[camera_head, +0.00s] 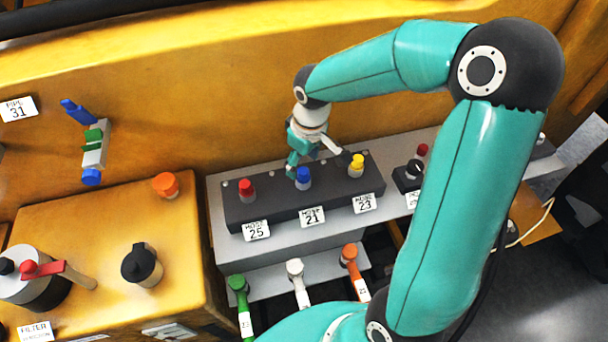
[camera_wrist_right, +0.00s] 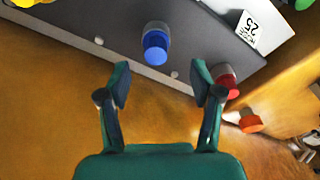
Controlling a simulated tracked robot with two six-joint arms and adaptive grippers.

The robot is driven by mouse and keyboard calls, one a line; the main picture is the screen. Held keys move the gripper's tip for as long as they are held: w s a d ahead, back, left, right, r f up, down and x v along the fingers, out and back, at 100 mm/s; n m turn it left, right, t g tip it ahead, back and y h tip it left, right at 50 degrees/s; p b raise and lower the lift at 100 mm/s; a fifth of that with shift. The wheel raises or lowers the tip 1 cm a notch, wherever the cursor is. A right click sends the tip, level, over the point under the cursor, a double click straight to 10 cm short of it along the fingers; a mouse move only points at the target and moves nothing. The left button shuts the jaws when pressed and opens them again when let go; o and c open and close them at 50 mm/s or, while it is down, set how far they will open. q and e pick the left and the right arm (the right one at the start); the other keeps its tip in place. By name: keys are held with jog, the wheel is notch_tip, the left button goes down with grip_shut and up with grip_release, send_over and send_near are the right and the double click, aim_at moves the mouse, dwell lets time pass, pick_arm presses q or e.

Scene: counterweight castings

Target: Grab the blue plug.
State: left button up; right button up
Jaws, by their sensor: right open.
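The blue plug (camera_head: 303,177) stands upright in the middle of a dark block (camera_head: 240,213), between a red plug (camera_head: 247,189) and a yellow plug (camera_head: 356,165). My right gripper (camera_head: 316,162) is open and empty, just behind and above the blue plug. In the right wrist view the blue plug (camera_wrist_right: 156,46) shows beyond the fingertips of the right gripper (camera_wrist_right: 162,82), between their lines and apart from both. One finger there overlaps the edge of the red plug (camera_wrist_right: 226,82). My left gripper is not in view.
White labels (camera_head: 312,216) are on the block's front. Green (camera_head: 238,283), white (camera_head: 295,268) and orange (camera_head: 349,253) handles stand in front. A black knob (camera_head: 414,168) is to the right. The yellow wall (camera_head: 230,110) rises close behind the gripper.

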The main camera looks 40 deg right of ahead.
aim_at(304, 171)
jog(key=f+b, duration=0.2)
jog(key=f, duration=0.1)
jog(key=f+b, duration=0.1)
jog(key=f, duration=0.1)
jog(key=shift+w+d, duration=0.15)
jog(key=shift+d, duration=0.1)
jog(key=shift+r, duration=0.1)
jog(key=c, duration=0.8)
jog(key=shift+c, duration=0.2)
jog(key=shift+r, duration=0.1)
jog(key=shift+c, duration=0.3)
